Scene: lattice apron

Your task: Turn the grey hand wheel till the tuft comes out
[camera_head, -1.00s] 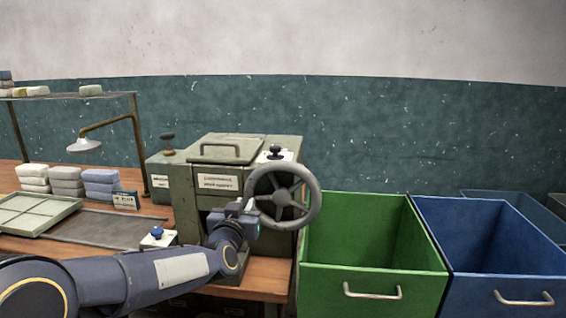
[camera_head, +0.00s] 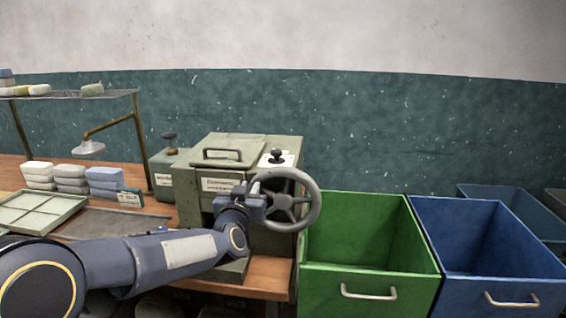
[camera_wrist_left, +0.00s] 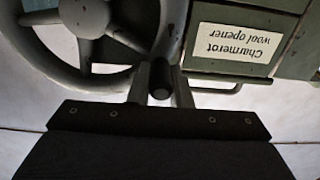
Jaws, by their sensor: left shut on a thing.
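My left gripper (camera_head: 256,194) is at the wheel's left side, a little above hub height. In the left wrist view the wheel's rim and spokes (camera_wrist_left: 85,20) fill the upper left. There the fingers of my left gripper (camera_wrist_left: 160,85) are shut on the wheel's dark round handle (camera_wrist_left: 160,78), beside the rim. My arm hides part of the machine's lower front. No tuft shows. My right gripper is not in view.
A green bin (camera_head: 370,276) and a blue bin (camera_head: 505,290) stand right of the machine. Left on the wooden bench are stacked wool blocks (camera_head: 103,180), a pale divided tray (camera_head: 40,212) and a lamp (camera_head: 90,148). A black knob (camera_head: 277,156) sits atop the machine.

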